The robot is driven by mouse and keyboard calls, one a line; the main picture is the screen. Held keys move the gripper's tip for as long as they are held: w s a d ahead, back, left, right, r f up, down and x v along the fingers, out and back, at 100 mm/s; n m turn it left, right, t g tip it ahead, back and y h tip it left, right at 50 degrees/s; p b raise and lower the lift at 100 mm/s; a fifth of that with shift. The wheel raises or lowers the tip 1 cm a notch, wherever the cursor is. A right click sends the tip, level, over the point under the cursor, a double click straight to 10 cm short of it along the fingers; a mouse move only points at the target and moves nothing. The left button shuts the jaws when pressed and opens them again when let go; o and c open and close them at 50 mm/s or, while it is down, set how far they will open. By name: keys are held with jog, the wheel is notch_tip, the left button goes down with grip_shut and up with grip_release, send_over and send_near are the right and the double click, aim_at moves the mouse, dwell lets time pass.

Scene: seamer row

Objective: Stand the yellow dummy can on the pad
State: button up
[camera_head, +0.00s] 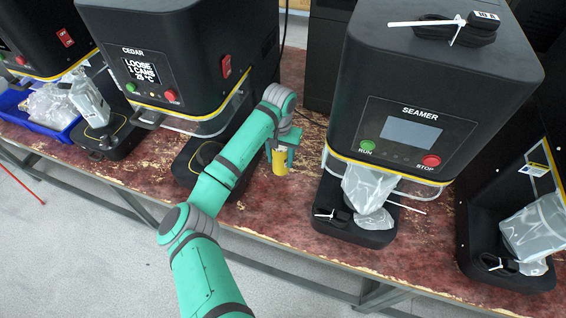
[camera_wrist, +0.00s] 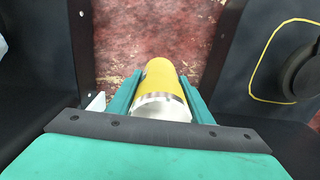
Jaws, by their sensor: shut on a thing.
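The yellow dummy can (camera_head: 279,163) with a silver end is held in my gripper (camera_head: 281,152), over the red worn bench between the CEDAR machine and the SEAMER machine. In the wrist view the can (camera_wrist: 160,78) lies between the two green fingers of my gripper (camera_wrist: 160,96), which are shut on its sides. Its silver end faces the camera. A round black pad (camera_wrist: 301,74), inside a yellow outline on a black base, shows at the right of the wrist view, apart from the can. In the head view my arm partly covers the CEDAR base.
The CEDAR machine (camera_head: 180,50) has a lit screen and a clear guard under its head. The SEAMER machine (camera_head: 425,85) stands to the right, its base holding clear wrapping and a black coil. A blue bin (camera_head: 45,129) is at the left. Bare bench (camera_head: 265,205) lies between the machines.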

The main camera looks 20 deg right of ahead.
aim_at(283, 164)
jog(key=shift+w+d+f, duration=0.3)
jog(key=shift+f, duration=0.15)
jog(key=shift+w+d+f, duration=0.25)
jog(key=shift+d+f, duration=0.05)
jog(key=shift+f, duration=0.15)
jog(key=shift+w+f, duration=0.15)
jog(key=shift+f, duration=0.7)
jog(key=shift+w+f, duration=0.1)
jog(key=shift+f, duration=0.7)
jog(key=shift+s+d, duration=0.15)
jog(key=shift+d, duration=0.15)
jog(key=shift+f, duration=0.1)
jog(key=o, duration=0.9)
jog(key=shift+a+f, duration=0.1)
jog(key=shift+a, duration=0.1)
jog(key=shift+o, duration=1.4)
jog(key=shift+a, duration=0.3)
jog(key=shift+d, duration=0.1)
jog(key=shift+d, duration=0.1)
